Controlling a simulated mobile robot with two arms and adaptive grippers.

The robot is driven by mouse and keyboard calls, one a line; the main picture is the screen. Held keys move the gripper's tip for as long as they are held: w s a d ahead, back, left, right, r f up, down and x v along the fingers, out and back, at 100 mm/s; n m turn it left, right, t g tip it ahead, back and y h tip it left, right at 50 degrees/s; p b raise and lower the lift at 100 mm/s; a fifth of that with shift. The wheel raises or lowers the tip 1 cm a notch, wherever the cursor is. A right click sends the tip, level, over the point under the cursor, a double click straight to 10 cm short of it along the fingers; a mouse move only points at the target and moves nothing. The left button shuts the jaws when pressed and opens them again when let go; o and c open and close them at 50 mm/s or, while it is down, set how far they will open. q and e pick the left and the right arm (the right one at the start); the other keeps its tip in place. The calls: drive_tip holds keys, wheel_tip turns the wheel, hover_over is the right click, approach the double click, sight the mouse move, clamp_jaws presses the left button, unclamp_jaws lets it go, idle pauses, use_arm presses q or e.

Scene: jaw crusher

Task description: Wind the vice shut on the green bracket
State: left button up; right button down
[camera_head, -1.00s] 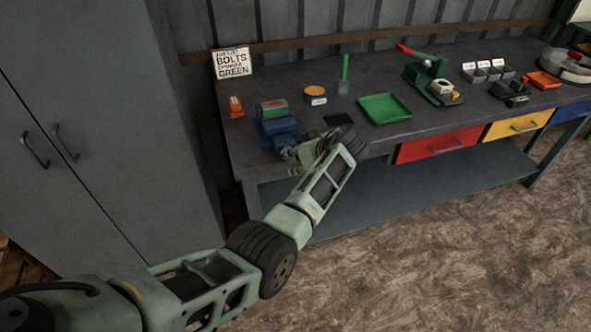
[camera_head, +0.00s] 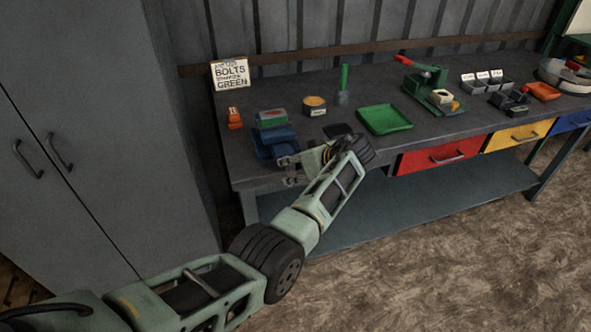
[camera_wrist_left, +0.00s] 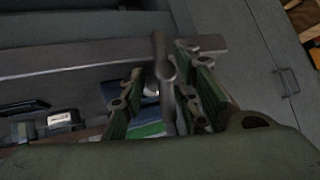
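The blue vice (camera_head: 270,149) stands near the bench's left front edge. The green bracket (camera_head: 268,117) sits at its top; I cannot tell whether both jaws touch it. My left gripper (camera_head: 285,171) is in front of the vice at the bench edge, its two fingers apart. In the left wrist view a grey metal bar with a rounded knob (camera_wrist_left: 164,72), seemingly the vice handle, lies between the fingers of my left gripper (camera_wrist_left: 165,92), with gaps beside it. Green and blue surfaces show partly behind the fingers. My right gripper is not in view.
A green tray (camera_head: 384,119), a dark pad (camera_head: 338,130), an orange-topped tin (camera_head: 314,104) and a small orange item (camera_head: 235,118) lie on the bench. A green lever press (camera_head: 431,86) stands farther right. A grey cabinet (camera_head: 80,130) stands left of the bench.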

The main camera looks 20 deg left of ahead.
use_arm(q)
drive_tip(key=shift+o, duration=0.7)
drive_tip(key=shift+a, duration=0.25)
drive_tip(key=shift+d, duration=0.1)
drive_tip(key=shift+r, duration=0.15)
wheel_tip(320, 180, up, 10)
drive_tip(key=shift+f, duration=0.1)
